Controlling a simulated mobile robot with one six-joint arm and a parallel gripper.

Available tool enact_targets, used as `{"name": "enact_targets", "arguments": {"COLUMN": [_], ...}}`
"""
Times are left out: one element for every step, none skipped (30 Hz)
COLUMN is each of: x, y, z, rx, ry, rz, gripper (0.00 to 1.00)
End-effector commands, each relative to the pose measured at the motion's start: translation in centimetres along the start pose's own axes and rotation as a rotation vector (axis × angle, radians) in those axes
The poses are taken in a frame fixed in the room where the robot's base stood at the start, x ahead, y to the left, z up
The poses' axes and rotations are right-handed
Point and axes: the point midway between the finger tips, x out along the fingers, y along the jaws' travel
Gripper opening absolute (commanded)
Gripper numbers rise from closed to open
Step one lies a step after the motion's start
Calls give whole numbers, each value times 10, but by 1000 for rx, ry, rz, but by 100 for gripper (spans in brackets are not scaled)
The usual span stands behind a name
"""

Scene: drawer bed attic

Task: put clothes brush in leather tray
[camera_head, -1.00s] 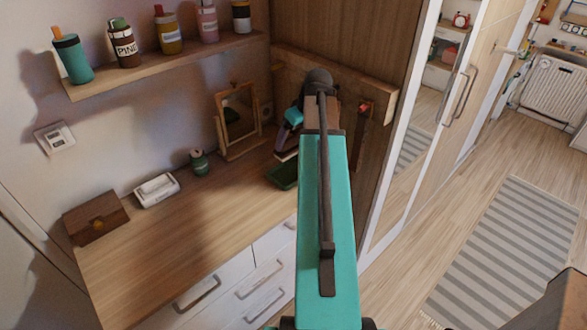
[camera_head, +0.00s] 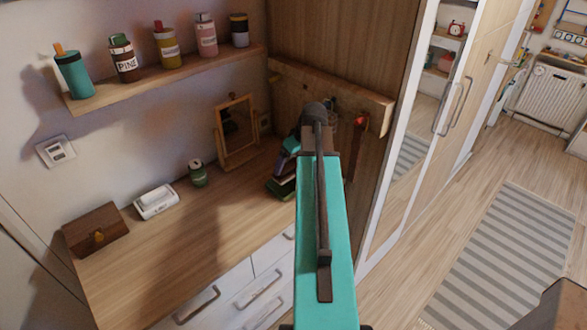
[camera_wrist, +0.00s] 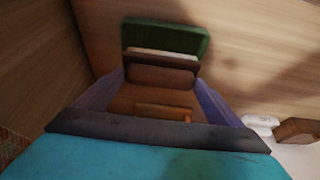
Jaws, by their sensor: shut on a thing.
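The clothes brush (camera_wrist: 160,75), brown with a cream strip along its far edge, is between the purple fingers of my gripper (camera_wrist: 163,95), which is shut on it. The dark green tray (camera_wrist: 165,36) shows just beyond the brush in the wrist view. In the head view the tray (camera_head: 279,189) lies on the desk near its right end, and my gripper (camera_head: 284,160) is low over it, partly hidden by my arm. I cannot tell whether the brush touches the tray.
A green jar (camera_head: 198,174), a white box (camera_head: 156,202) and a brown box (camera_head: 95,230) stand to the left. A shelf (camera_head: 165,75) with several bottles is above. The desk's middle is clear.

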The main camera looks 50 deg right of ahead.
Motion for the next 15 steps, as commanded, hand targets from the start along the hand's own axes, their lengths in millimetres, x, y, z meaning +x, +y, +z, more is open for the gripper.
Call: {"name": "enact_targets", "arguments": {"x": [0, 0, 0, 0, 0, 0, 0, 1, 2, 4, 5, 8, 10, 12, 15], "y": [0, 0, 0, 0, 0, 0, 0, 0, 0, 0, 0, 0, 0, -1, -1], "z": [0, 0, 0, 0, 0, 0, 0, 0, 1, 1, 2, 3, 4, 5, 7], "rx": [0, 0, 0, 0, 0, 0, 0, 0, 0, 0, 0, 1, 1, 1, 1], "ry": [1, 1, 1, 1, 1, 0, 0, 0, 0, 0, 0, 0, -1, -1, -1], "rz": [0, 0, 0, 0, 0, 0, 0, 0, 0, -1, -1, -1, -1, -1, -1], "gripper": [69, 69, 69, 69, 69, 69, 69, 69, 69, 69, 69, 69, 69, 69, 69]}}
